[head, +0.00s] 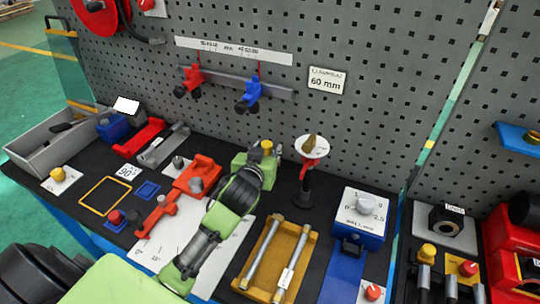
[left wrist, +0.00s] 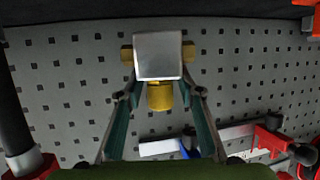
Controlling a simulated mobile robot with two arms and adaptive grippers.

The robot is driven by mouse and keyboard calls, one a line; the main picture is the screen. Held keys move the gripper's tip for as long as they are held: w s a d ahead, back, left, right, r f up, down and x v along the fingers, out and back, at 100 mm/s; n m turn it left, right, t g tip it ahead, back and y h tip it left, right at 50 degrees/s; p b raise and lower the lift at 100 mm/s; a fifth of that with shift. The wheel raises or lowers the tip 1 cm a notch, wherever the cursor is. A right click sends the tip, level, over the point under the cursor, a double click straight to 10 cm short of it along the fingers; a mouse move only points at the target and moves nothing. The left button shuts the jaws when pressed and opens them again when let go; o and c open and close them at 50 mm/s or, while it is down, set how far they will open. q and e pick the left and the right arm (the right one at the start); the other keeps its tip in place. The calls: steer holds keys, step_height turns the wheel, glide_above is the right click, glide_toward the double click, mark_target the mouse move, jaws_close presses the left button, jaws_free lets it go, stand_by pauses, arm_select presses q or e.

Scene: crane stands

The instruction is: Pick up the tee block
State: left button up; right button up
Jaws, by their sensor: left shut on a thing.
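The tee block (left wrist: 158,56) has a silver-grey square body with brass stubs at its left and right and a brass knurled end below. My left gripper (left wrist: 159,88) is shut on it, with one finger at each side, in the left wrist view. In the head view my left arm reaches up from the bottom. The left gripper (head: 264,158) is near the back of the bench, with a brass end of the tee block (head: 267,147) showing beside it. The rest of the block is largely hidden there. My right gripper is not in view.
A stand with a white disc (head: 312,147) is just right of the gripper. A wooden tray with rods (head: 255,275) and a blue box (head: 358,232) stand in front and right. Red fixtures (head: 203,173) lie left. The pegboard (head: 330,45) rises behind, carrying red and blue clamps (head: 249,92).

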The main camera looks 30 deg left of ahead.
arm_select(q)
steer(key=s+a+r+p, duration=0.1)
steer(key=s+r+p, duration=0.1)
steer(key=s+r, duration=0.6)
steer(key=shift+s+a+r, duration=0.2)
steer(key=shift+s+r, duration=0.1)
steer(key=shift+s, duration=1.95)
